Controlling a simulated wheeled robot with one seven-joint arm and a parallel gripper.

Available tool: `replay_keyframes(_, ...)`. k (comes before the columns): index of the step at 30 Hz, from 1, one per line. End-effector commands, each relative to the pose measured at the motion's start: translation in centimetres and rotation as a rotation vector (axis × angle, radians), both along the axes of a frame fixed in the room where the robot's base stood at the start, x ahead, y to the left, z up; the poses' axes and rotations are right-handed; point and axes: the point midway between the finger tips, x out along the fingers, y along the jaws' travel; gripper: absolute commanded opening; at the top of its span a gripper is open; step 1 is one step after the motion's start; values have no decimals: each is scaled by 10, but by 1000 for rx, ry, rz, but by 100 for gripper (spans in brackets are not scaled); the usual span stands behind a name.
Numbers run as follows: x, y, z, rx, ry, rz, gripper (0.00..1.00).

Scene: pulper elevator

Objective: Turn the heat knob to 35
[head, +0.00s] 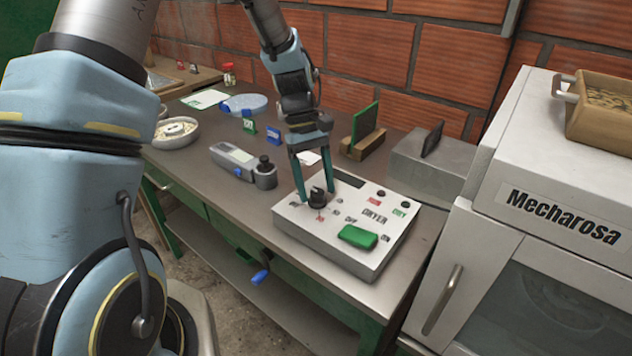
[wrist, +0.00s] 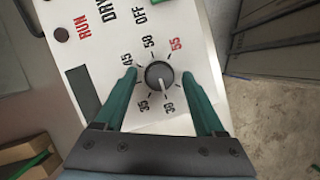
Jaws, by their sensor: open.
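The heat knob (wrist: 159,74) is a dark round dial with a light pointer mark on the white dryer control panel (wrist: 190,40). Printed marks 30, 35, 45, 50 and a red 55 ring it. The pointer seems to face the 30 mark. My gripper (wrist: 158,75) is open, its two green fingers on either side of the knob, with a visible gap at each side in the wrist view. In the head view my gripper (head: 314,192) reaches down to the panel (head: 345,262), and its fingers partly hide the knob (head: 317,198).
A green button (head: 358,237) sits on the panel's front right. A grey device (head: 235,158) lies left of the panel on the metal table (head: 200,150). A grey block (head: 432,165) stands behind right. The white Mecharosa cabinet (head: 560,170) closes off the right side.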

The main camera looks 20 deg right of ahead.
Motion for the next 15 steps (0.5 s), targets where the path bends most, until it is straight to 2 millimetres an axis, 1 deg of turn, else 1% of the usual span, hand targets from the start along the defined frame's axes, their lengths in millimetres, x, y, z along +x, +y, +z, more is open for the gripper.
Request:
replay_keyframes(9,-1,0,-3,-1,-1,0,72)
replay_keyframes(11,-1,0,-3,-1,-1,0,66)
replay_keyframes(15,-1,0,-3,-1,-1,0,50)
